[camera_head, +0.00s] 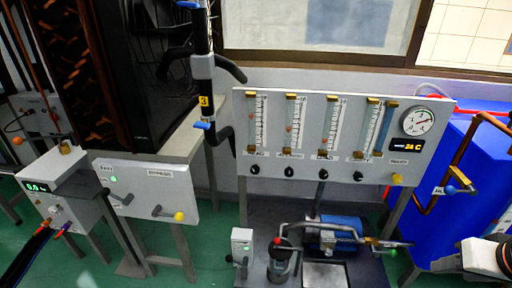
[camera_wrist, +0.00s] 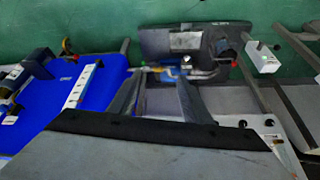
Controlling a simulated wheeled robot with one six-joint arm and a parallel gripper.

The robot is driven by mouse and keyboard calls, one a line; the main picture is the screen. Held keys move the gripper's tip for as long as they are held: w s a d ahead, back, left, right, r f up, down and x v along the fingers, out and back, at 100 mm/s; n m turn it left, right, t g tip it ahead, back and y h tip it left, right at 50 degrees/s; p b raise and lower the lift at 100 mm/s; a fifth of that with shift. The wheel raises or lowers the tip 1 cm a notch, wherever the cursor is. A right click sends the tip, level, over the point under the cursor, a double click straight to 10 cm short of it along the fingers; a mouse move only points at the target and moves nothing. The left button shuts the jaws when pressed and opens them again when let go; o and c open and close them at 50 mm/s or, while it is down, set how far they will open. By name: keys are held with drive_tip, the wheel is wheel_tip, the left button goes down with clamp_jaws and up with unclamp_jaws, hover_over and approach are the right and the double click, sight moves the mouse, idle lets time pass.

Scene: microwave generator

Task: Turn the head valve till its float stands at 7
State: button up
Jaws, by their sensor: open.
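A grey flowmeter panel (camera_head: 270,185) stands centre right in the head view. It carries several upright scaled tubes with brass ends, including the first tube (camera_head: 251,125) and a wider bluish tube (camera_head: 381,128) at right. Small reddish floats show faintly in some tubes; their readings are too small to tell. Black knobs such as the leftmost knob (camera_head: 254,171) and one yellow knob (camera_head: 397,179) sit below. The labels are too small to read, so I cannot tell which valve is the head one. My gripper (camera_wrist: 160,80) is open and empty in the wrist view, apart from the panel knobs.
A round gauge (camera_head: 418,121) and an amber display are on the panel's right. A blue tank (camera_head: 469,190) stands right. A pump bench with bent pipes and a blue motor (camera_head: 334,232) sits below. A lever box (camera_head: 148,190) stands left. Green floor shows between stands.

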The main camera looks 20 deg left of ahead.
drive_tip(key=w+a+t+y, duration=0.45)
drive_tip(key=w+a, duration=1.35)
drive_tip(key=a, duration=0.5)
drive_tip(key=m+t, duration=0.6)
drive_tip(key=t, duration=0.2)
approach(255, 172)
drive_tip(key=shift+h, duration=0.25)
drive_tip(key=x, duration=1)
drive_tip(key=shift+a+r, duration=0.1)
drive_tip(key=shift+a, duration=0.2)
drive_tip(key=c, duration=1.1)
